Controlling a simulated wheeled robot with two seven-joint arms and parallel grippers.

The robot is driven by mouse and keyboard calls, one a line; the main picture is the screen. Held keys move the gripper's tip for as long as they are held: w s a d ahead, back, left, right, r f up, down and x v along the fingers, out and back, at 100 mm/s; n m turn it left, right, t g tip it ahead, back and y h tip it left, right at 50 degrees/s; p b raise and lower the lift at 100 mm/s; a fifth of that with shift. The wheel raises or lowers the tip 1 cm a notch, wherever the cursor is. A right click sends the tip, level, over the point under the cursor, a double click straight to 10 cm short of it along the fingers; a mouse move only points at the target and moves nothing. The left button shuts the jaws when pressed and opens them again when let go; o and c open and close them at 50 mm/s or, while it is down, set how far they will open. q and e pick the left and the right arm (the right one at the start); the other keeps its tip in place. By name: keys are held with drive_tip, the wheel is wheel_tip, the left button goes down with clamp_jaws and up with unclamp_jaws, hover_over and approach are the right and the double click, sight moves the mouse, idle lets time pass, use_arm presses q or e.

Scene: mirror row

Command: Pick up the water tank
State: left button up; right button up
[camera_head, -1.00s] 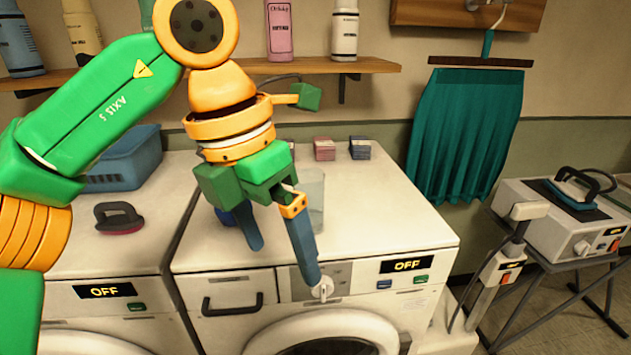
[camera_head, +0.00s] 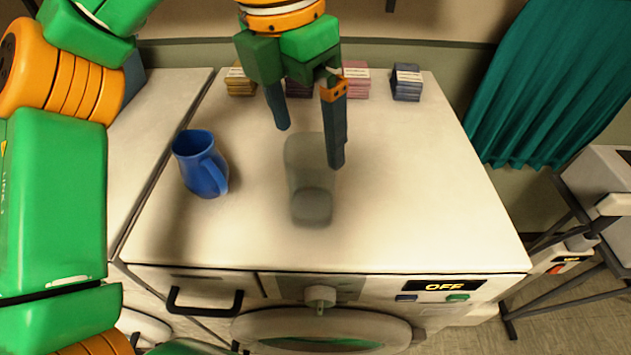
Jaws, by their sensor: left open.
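The water tank (camera_head: 310,182) appears to be the clear, greyish see-through container standing on the white top of the washing machine, near its middle. My left gripper (camera_head: 309,146) is open and empty, pointing down at the tank's upper end. One fingertip shows by the tank's upper left edge and the other overlaps its upper right edge. I cannot tell whether either finger touches it. My right gripper is not in view.
A blue jug (camera_head: 202,164) stands left of the tank, its handle toward it. Several small stacks, including a dark blue one (camera_head: 407,82), line the back edge. The washer top (camera_head: 430,190) is clear on the right. A teal curtain (camera_head: 550,80) hangs at right.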

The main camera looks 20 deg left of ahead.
sight(312, 184)
use_arm(q)
drive_tip(key=f, duration=0.5)
drive_tip(key=w+f+p, duration=0.1)
drive_tip(key=f, duration=0.1)
drive_tip(key=shift+d+f, duration=0.2)
drive_tip(key=shift+d, duration=0.1)
drive_tip(key=shift+f, duration=0.45)
drive_tip(key=c, duration=1.4)
drive_tip(key=shift+r, duration=0.1)
